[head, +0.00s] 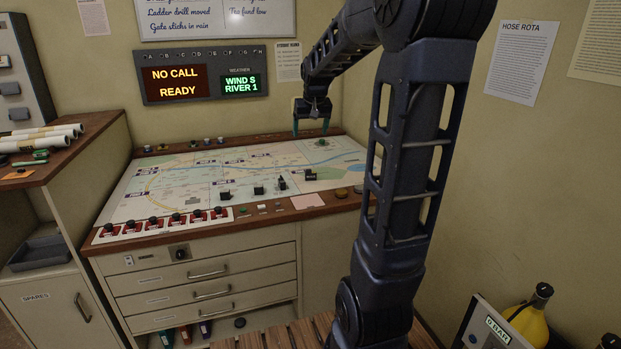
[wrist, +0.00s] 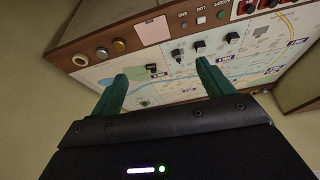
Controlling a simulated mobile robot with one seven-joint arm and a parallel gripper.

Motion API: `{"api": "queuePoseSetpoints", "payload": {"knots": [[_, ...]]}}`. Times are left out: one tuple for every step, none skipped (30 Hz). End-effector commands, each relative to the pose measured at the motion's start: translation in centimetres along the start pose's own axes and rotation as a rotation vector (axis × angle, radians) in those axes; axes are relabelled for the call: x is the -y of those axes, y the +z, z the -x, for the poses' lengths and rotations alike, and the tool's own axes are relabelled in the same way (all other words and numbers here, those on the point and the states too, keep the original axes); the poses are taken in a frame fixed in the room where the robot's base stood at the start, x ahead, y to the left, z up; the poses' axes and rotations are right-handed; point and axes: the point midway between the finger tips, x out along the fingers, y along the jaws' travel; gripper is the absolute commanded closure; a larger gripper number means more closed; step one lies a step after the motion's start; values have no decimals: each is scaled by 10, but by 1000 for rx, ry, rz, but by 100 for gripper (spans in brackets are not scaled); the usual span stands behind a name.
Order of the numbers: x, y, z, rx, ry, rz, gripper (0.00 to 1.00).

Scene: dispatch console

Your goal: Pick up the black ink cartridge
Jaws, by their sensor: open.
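I cannot tell for sure which thing is the black ink cartridge. Small upright items stand in the open space under the drawers in the head view: a teal one (head: 167,338), a reddish one (head: 186,334) and a dark blue or black one (head: 205,329). A dark, low item (head: 240,322) lies to their right. My gripper (head: 311,124) is open and empty above the far right part of the map table, well away from them. In the wrist view its green fingers (wrist: 162,75) are spread apart over the map.
Several small black blocks (head: 258,190) stand on the map table (head: 190,183). Red-based switches (head: 153,223) line its front left edge. A side cabinet with rolled papers (head: 40,137) stands at left. A slatted wooden surface (head: 285,336) lies in front; a yellow container (head: 527,320) is at lower right.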

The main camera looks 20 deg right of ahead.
Motion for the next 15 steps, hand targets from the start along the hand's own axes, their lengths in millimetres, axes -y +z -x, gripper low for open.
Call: {"api": "queuePoseSetpoints", "payload": {"knots": [[-2, -15, -11, 4, 2, -4, 20], [-4, -24, -17, 4, 3, -7, 20], [-6, -35, -24, 3, 4, -10, 20], [-7, -43, -31, 4, 5, -12, 20], [-9, -51, -37, 4, 6, -15, 20], [-11, -62, -46, 4, 7, -18, 20], [-12, -70, -53, 5, 8, -20, 20], [-14, -78, -60, 5, 9, -23, 20], [-17, -88, -69, 4, 11, -26, 20], [-18, -96, -76, 4, 12, -29, 20], [-20, -103, -84, 5, 13, -31, 20], [-23, -113, -94, 5, 14, -34, 20], [-24, -120, -102, 6, 15, -36, 20], [-26, -127, -110, 5, 16, -38, 20], [-29, -136, -121, 5, 17, -41, 20]]}}
